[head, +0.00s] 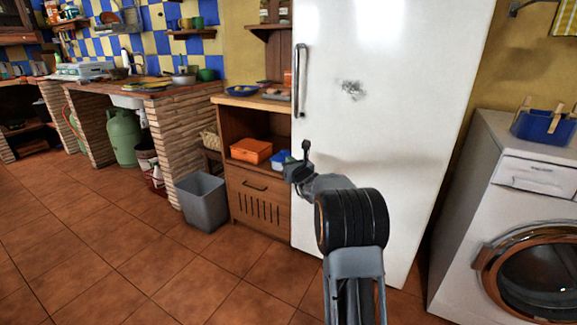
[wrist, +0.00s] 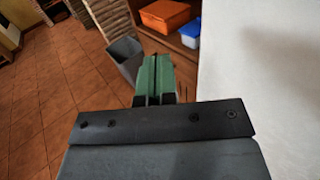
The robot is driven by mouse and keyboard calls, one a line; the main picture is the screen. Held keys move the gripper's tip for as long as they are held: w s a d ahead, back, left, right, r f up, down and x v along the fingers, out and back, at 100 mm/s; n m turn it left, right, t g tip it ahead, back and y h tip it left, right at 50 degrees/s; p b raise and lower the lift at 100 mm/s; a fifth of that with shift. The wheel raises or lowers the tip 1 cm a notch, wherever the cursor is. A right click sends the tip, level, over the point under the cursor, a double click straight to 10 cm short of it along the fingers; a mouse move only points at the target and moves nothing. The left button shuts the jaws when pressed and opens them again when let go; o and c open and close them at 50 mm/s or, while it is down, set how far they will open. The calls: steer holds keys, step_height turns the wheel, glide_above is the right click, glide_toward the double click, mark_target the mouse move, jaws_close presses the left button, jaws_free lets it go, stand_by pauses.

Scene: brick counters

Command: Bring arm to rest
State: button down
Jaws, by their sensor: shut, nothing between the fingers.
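My arm reaches up in front of the white fridge (head: 390,95) in the head view. My gripper (head: 290,165) is at the arm's far end, just left of the fridge's lower door and in front of the wooden cabinet. In the wrist view my gripper (wrist: 157,60) shows its green fingers pressed together with nothing between them. The fridge side (wrist: 265,75) fills the right of the wrist view. I cannot tell how close the fingers are to the cabinet.
A grey bin (head: 202,203) stands left of the wooden cabinet (head: 255,195). The cabinet shelf holds an orange box (head: 251,150) and a blue container (head: 280,159). A washing machine (head: 510,220) stands at the right. The tiled floor (head: 100,240) at the left is clear.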

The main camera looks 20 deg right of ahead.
steer(key=s+a+r+n+g+y+p, duration=0.4)
steer(key=s+a+r+n+y+p, duration=0.1)
steer(key=s+a+r+n+p, duration=0.55)
steer(key=s+a+r+n+g+y+p, duration=0.4)
steer(key=s+a+r+n+p, duration=0.3)
steer(key=a+r+n+p, duration=0.5)
steer(key=s+d+r+n+g+h+p, duration=0.1)
steer(key=s+r+n+g+h+p, duration=0.2)
steer(key=s+n+p, duration=0.4)
steer(key=s+d+r+n+g+h+p, duration=0.1)
steer(key=s+r+n+g+h+p, duration=0.2)
steer(key=s+n+p, duration=0.4)
steer(key=s+r+h+p, duration=0.1)
steer(key=s, duration=0.6)
steer(key=shift+r+h, duration=0.2)
steer(key=shift+h, duration=0.1)
steer(key=shift+s+d, duration=0.1)
